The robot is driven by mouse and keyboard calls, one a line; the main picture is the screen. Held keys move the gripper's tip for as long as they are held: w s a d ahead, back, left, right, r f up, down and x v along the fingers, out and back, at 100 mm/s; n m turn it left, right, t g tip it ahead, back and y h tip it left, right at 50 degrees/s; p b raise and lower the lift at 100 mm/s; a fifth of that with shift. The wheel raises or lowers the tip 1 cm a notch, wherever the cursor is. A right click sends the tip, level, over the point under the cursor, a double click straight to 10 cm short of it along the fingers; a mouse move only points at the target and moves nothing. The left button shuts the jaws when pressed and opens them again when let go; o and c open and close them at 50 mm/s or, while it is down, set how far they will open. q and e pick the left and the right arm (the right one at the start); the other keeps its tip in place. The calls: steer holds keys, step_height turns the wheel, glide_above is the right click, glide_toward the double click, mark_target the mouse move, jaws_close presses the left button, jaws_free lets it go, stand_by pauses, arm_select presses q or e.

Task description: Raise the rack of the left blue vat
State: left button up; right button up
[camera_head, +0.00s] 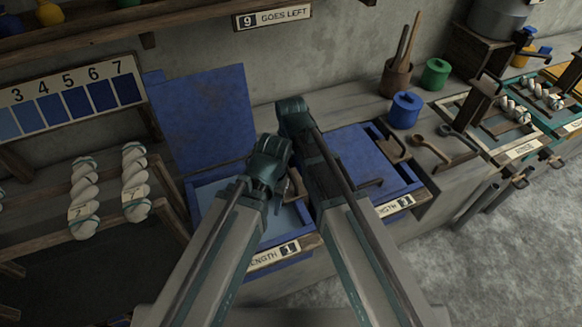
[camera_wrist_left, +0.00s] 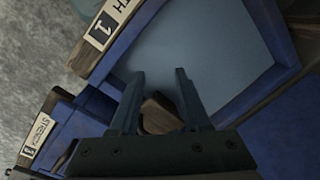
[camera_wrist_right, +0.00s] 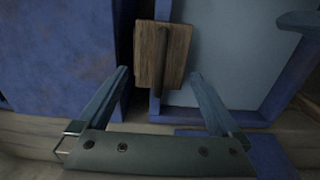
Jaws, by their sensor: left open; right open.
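The left blue vat (camera_head: 195,195), labelled strength 1, stands with its blue lid (camera_head: 205,115) raised, showing pale blue liquid (camera_wrist_left: 205,55). A wooden piece (camera_head: 296,184), perhaps the rack's handle, sits at the vat's right side; most of the rack is hidden. My left gripper (camera_head: 268,148) is open over the vat. In the left wrist view a wooden block (camera_wrist_left: 160,114) lies between its fingers; contact cannot be told. My right gripper (camera_head: 292,108) is open above the vat's back right. In the right wrist view a wooden block (camera_wrist_right: 163,55) with a dark bar lies ahead, between the fingertips.
A closed blue vat (camera_head: 365,155), labelled strength 3, stands close on the right. A blue pot (camera_head: 404,110), a green pot (camera_head: 436,74) and a wooden tool cup (camera_head: 397,76) stand behind it. My forearms run close together.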

mark_target(291, 174)
steer(key=shift+f+b, duration=1.5)
steer(key=shift+f, duration=0.5)
jaws_close()
steer(key=shift+r, duration=0.15)
